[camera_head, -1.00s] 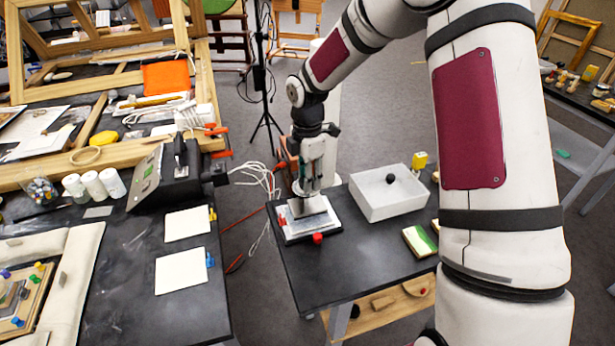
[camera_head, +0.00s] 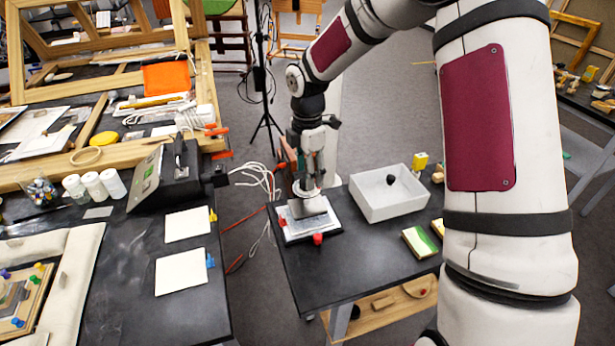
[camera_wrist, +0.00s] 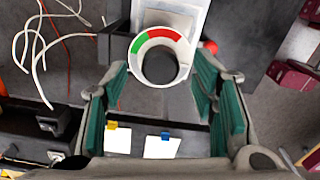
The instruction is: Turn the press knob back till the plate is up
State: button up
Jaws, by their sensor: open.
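The press (camera_head: 290,232) stands on the near left part of the dark side table, with a grey plate (camera_head: 308,207) over a white sheet and red parts at its edges. I cannot tell how high the plate sits. In the wrist view, the press knob (camera_wrist: 160,66) is a round dark cap inside a white ring with green and red arcs. My gripper (camera_wrist: 162,78) is open, its green-padded fingers on either side of the knob with gaps visible. In the head view, my gripper (camera_head: 309,180) is upright above the plate and hides the knob.
A white open box (camera_head: 385,203) with a dark ball stands right of the press. A green-and-white block (camera_head: 419,242) lies nearer the front. Left across a floor gap is a cluttered bench with two white cards (camera_head: 182,271). Cables (camera_head: 256,178) hang in the gap.

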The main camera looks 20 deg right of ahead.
notch_tip(320, 180, up, 10)
dwell(0.3)
jog(key=shift+f, duration=0.1)
jog(key=s+r+m+t+h, duration=0.2)
jog(key=s+r+m+t, duration=0.1)
jog(key=s+r+m, duration=1)
jog(key=s+m+t+y, duration=0.2)
jog(key=s+m, duration=0.5)
jog(key=s, duration=0.9)
jog(key=shift+s+a+t, duration=0.15)
jog(key=shift+s+t, duration=0.15)
jog(key=shift+r, duration=0.1)
